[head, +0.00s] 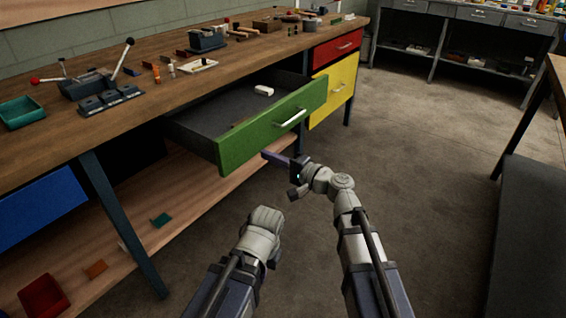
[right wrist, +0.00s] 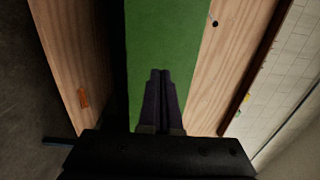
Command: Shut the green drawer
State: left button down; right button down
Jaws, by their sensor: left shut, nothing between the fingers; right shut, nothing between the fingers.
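The green drawer (head: 250,142) is pulled out from under the wooden workbench, its dark inside open to view. Its front has a pale bar handle (head: 291,118). My right gripper (head: 268,155) is shut and empty, just in front of the lower part of the green front. In the right wrist view the closed fingers (right wrist: 159,74) point at the green face (right wrist: 163,35); I cannot tell whether they touch it. My left arm ends lower in the head view, left of the right arm, and its fingers are hidden behind its own wrist.
A white block (head: 264,90) lies in the drawer. A red drawer (head: 337,48) and a yellow front (head: 335,90) are closed to the right. A blue drawer (head: 40,205) and a bench leg (head: 122,225) are at left. Bare floor (head: 430,130) lies to the right.

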aim_at(246, 146)
jog(key=x, duration=0.5)
jog(key=shift+w+a, duration=0.25)
jog(key=shift+a, duration=0.1)
